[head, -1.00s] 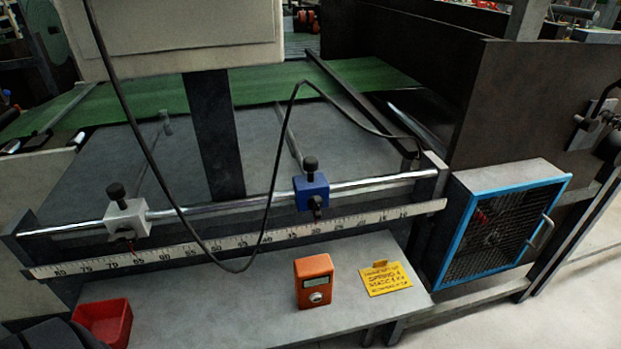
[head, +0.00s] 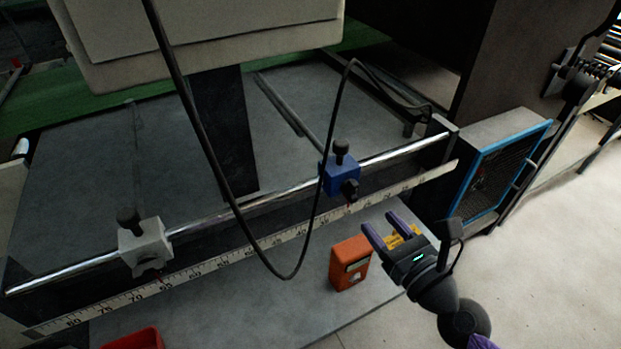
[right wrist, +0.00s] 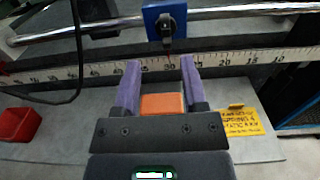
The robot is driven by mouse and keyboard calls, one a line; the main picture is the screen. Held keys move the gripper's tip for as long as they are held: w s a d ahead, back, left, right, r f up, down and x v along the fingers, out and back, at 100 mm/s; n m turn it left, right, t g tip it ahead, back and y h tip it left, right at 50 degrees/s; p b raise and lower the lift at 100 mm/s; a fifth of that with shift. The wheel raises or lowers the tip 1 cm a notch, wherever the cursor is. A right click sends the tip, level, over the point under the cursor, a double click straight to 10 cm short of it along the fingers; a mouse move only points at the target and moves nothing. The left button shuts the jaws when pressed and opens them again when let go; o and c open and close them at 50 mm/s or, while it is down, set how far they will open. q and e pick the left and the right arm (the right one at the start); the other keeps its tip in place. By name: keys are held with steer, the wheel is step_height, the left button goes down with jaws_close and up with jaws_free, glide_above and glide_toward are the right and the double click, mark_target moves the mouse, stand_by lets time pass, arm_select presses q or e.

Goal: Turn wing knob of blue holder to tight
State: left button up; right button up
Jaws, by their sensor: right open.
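The blue holder (head: 338,177) is clamped on the shiny rail, with a round black knob on top. Its black wing knob (head: 350,189) faces the front, low on the block. In the right wrist view the blue holder (right wrist: 165,20) and its wing knob (right wrist: 167,27) are at the top middle, beyond my fingertips. My right gripper (head: 384,225) is open and empty, below and to the right of the holder, apart from it. In the right wrist view its purple fingers (right wrist: 159,75) point toward the holder. My left gripper is not in view.
A grey holder (head: 145,245) sits farther left on the rail (head: 275,199). The ruler (head: 265,240) runs below it. A black cable (head: 222,190) hangs in front of the rail. An orange device (head: 349,263), a yellow note (right wrist: 240,121) and a red bin (head: 133,340) are on the shelf.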

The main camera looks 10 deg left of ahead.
mark_target(356, 191)
steer(key=x, duration=0.8)
steer(key=shift+w+d+f+b, duration=0.1)
steer(key=shift+w+d+b, duration=0.15)
steer(key=shift+b, duration=0.05)
steer(key=shift+w+a, duration=0.25)
steer(key=shift+w, duration=0.1)
steer(key=shift+c, duration=0.4)
jaws_close()
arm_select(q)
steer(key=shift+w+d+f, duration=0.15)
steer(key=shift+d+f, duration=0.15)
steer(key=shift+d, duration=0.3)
